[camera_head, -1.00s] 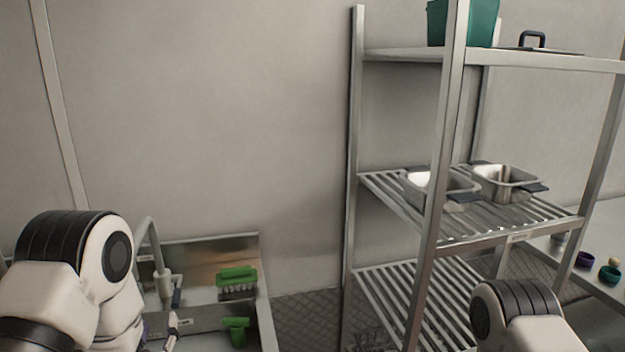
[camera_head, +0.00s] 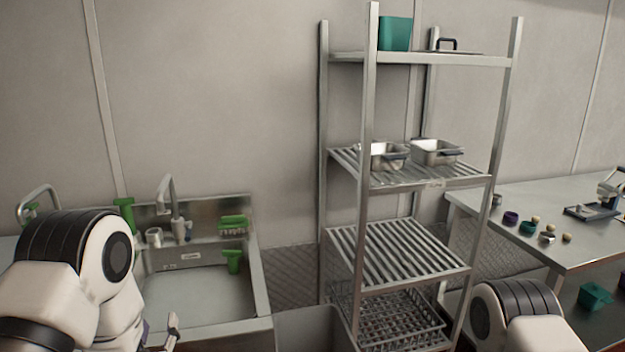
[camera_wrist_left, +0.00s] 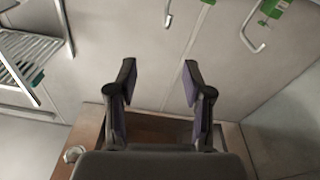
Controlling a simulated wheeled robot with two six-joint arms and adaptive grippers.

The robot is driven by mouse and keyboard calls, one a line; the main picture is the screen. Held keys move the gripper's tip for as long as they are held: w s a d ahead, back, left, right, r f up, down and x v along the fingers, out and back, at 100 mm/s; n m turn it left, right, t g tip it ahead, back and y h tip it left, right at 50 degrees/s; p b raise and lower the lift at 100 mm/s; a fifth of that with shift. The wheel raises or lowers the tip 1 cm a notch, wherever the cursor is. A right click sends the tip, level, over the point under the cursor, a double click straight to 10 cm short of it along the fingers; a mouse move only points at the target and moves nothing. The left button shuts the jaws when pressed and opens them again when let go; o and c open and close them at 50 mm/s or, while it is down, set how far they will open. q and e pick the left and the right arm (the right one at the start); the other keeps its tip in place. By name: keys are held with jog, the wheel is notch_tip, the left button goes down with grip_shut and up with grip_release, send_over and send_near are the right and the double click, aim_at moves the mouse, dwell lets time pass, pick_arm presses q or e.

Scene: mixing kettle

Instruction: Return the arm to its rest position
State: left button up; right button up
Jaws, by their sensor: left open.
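My left arm (camera_head: 85,270) comes in from the left of the head view, in front of the sink. A small part of my left gripper (camera_head: 160,335) shows at the bottom edge there. In the left wrist view my left gripper (camera_wrist_left: 158,85) is open, with its two purple-padded fingers apart and nothing between them. My right arm (camera_head: 515,315) shows at the bottom right of the head view; its gripper is out of the picture.
A sink (camera_head: 200,290) with a faucet and green brushes (camera_head: 232,222) stands beside my left arm. A metal rack (camera_head: 367,200) with steel pans (camera_head: 436,152) stands in the middle. A steel table (camera_head: 560,225) with small bowls is at the right.

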pick_arm(q)
jog(key=s+d+f+m+g+h+b, duration=0.1)
jog(key=s+f+g+b, duration=0.4)
jog(key=f, duration=0.9)
jog(key=s+d+f+m+g+h+b, duration=0.1)
jog(key=s+f+g+h, duration=0.15)
jog(key=s+f, duration=0.85)
jog(key=s+d+f+m+g+h, duration=0.1)
jog(key=s+f+g, duration=0.4)
jog(key=s, duration=0.3)
jog(key=s+d+f+m+g, duration=0.1)
jog(key=s+d+f+g, duration=0.1)
jog(key=s+f+g, duration=0.4)
jog(key=shift+s+m+h+b, duration=0.3)
jog(key=shift+s+m+h, duration=0.1)
jog(key=shift+s, duration=0.7)
